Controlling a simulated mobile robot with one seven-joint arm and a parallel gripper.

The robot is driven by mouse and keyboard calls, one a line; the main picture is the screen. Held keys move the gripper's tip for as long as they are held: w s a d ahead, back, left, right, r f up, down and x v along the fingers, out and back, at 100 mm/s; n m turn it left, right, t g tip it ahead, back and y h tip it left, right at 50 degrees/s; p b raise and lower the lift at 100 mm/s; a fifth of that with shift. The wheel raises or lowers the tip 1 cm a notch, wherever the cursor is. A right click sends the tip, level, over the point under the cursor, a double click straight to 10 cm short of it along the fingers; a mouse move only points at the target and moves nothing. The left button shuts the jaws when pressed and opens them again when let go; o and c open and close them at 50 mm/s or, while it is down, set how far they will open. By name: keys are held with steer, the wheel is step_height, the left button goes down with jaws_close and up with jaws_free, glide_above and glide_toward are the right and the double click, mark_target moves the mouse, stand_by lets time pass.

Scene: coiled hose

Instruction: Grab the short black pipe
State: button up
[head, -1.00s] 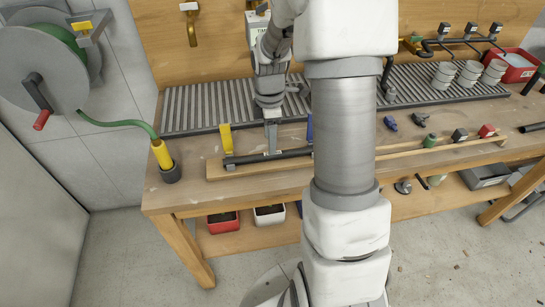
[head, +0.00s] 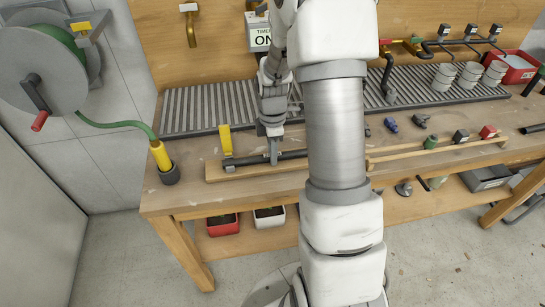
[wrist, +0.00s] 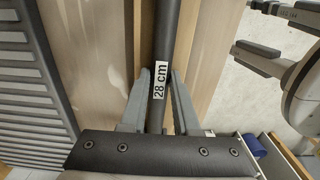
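A black pipe (head: 240,159) lies along a wooden board at the left front of the workbench, its right part hidden behind my arm. In the wrist view the pipe (wrist: 168,30) runs straight between my fingers and carries a white "28 cm" label. My gripper (head: 274,157) points down at the pipe. In the wrist view my gripper (wrist: 161,75) has one finger on each side of the pipe, with the fingertips very close to it. Whether they touch it cannot be told. Another black pipe (head: 533,128) lies at the bench's right edge, partly out of frame.
A yellow upright piece (head: 225,134) stands by the board's left end. A grey ribbed tray (head: 205,105) lies behind. A yellow hose nozzle (head: 160,155) sits in a dark holder at the bench's left corner. Small fittings (head: 430,142) lie to the right.

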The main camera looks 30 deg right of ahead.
jaws_close()
steer(key=shift+r, duration=0.1)
